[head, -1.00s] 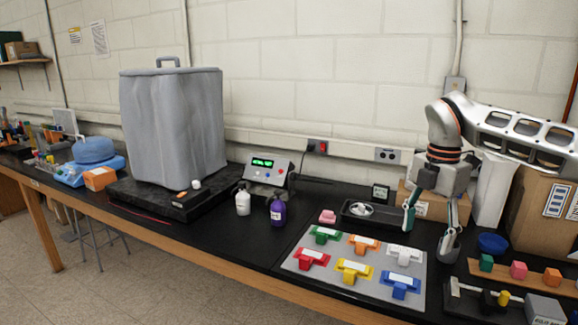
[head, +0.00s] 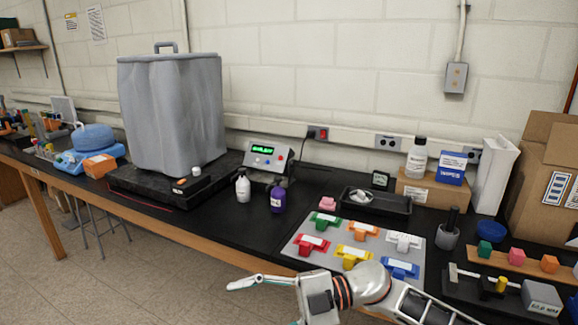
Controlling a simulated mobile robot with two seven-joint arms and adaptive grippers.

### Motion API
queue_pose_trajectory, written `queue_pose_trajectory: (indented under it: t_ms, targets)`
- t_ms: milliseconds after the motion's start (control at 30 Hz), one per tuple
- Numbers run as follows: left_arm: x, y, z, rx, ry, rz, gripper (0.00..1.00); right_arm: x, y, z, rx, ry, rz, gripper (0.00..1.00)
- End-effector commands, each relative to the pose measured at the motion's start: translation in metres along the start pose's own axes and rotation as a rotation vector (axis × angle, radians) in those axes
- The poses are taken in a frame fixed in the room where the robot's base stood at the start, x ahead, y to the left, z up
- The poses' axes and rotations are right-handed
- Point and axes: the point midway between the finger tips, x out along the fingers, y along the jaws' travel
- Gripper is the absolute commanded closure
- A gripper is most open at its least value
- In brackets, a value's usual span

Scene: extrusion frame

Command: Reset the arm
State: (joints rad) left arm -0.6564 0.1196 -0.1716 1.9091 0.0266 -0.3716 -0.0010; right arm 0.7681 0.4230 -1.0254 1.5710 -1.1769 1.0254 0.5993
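My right arm comes in from the lower right, across the front of the bench. My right gripper (head: 262,300) points left, low in the picture and in front of the bench edge. One finger stretches out to the left; only a bit of the other shows at the bottom edge, well apart from it. The gripper looks open, with nothing seen between the fingers. It is left of and below the grey board (head: 298,262) with coloured T-shaped blocks. My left gripper is not in view.
The black bench (head: 225,222) holds a grey covered box (head: 172,115), a display unit (head: 265,157), a white bottle (head: 243,187), a purple bottle (head: 278,200), a black tray (head: 385,204) and a dark-topped grey holder (head: 447,237). A cardboard box (head: 540,190) stands at right. Open floor lies at lower left.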

Motion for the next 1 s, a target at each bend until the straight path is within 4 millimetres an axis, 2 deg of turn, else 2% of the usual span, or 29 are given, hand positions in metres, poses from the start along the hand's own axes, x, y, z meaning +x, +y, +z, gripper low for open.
queue_pose_trajectory:
  t_ms: [67, 167, 333, 467, 567, 667, 767, 833, 900, 1000]
  targets:
    - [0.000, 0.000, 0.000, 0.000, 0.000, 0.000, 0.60, 0.007, 0.005, -0.003, 0.031, 0.019, 0.157, 0.38]
    - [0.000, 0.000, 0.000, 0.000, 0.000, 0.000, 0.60, 0.002, 0.015, 0.001, 0.072, 0.003, 0.351, 0.38]
    - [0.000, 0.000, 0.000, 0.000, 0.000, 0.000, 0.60, -0.029, 0.015, 0.027, 0.185, -0.101, 0.660, 0.38]
    - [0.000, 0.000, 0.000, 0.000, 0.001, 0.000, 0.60, -0.067, -0.008, 0.059, 0.303, -0.238, 0.861, 0.38]
    - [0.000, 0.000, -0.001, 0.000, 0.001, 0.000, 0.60, -0.100, -0.042, 0.084, 0.410, -0.371, 0.985, 0.38]
    - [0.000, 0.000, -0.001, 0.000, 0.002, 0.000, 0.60, -0.136, -0.092, 0.107, 0.531, -0.523, 1.081, 0.38]
    - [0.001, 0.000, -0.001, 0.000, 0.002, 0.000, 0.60, -0.169, -0.157, 0.122, 0.664, -0.686, 1.143, 0.38]
    - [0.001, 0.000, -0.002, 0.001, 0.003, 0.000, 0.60, -0.191, -0.206, 0.127, 0.760, -0.801, 1.166, 0.38]
    - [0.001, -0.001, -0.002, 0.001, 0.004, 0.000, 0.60, -0.208, -0.255, 0.126, 0.850, -0.906, 1.174, 0.38]
    - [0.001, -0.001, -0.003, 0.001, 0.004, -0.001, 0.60, -0.228, -0.317, 0.117, 0.963, -1.032, 1.165, 0.38]
